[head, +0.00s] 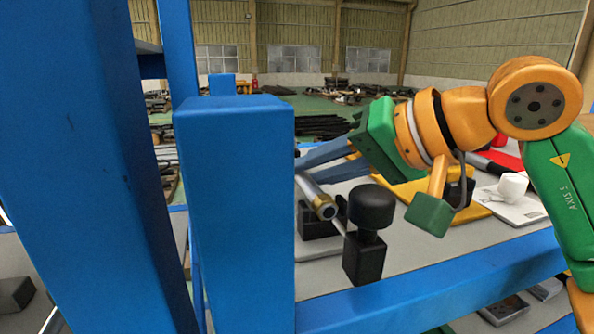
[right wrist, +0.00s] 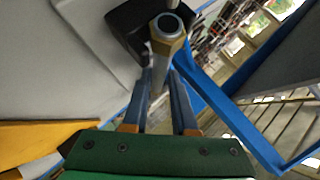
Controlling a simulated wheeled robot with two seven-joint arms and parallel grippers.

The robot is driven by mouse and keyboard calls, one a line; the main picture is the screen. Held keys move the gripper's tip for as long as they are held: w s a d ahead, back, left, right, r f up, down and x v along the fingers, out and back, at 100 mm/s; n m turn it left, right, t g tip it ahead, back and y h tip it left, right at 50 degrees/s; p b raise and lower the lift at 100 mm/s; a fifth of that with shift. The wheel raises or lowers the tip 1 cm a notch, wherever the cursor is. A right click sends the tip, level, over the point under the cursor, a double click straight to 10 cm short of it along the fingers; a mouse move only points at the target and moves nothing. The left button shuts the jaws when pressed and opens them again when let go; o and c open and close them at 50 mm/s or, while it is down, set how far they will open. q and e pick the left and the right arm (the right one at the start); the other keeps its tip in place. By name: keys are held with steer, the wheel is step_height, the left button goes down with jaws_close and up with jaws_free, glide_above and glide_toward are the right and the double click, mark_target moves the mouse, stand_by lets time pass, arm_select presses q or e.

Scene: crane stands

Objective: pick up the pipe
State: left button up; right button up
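The pipe (head: 322,203) is a silver tube with a brass-coloured collar at its near end, lying tilted by a black holder (head: 318,220) on the grey tabletop. In the right wrist view the pipe's open end and brass collar (right wrist: 167,40) show just beyond the fingertips. My right gripper (head: 305,168) reaches in from the right with two blue-grey fingers apart, their tips close to the pipe. In the wrist view the fingers (right wrist: 160,75) stand either side of the pipe's line; contact cannot be told. My left gripper is not in view.
A black knobbed block (head: 366,258) stands in front of the pipe. Large blue posts (head: 240,200) fill the left. A yellow plate (head: 410,190) and a white cup-like object (head: 512,187) on a pale plate lie right. A blue beam (head: 440,290) edges the table.

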steer(key=shift+s+d, duration=0.2)
steer(key=shift+d, duration=0.05)
jaws_close()
steer(key=shift+w+a, duration=0.2)
steer(key=shift+s+d, duration=0.1)
stand_by(0.5)
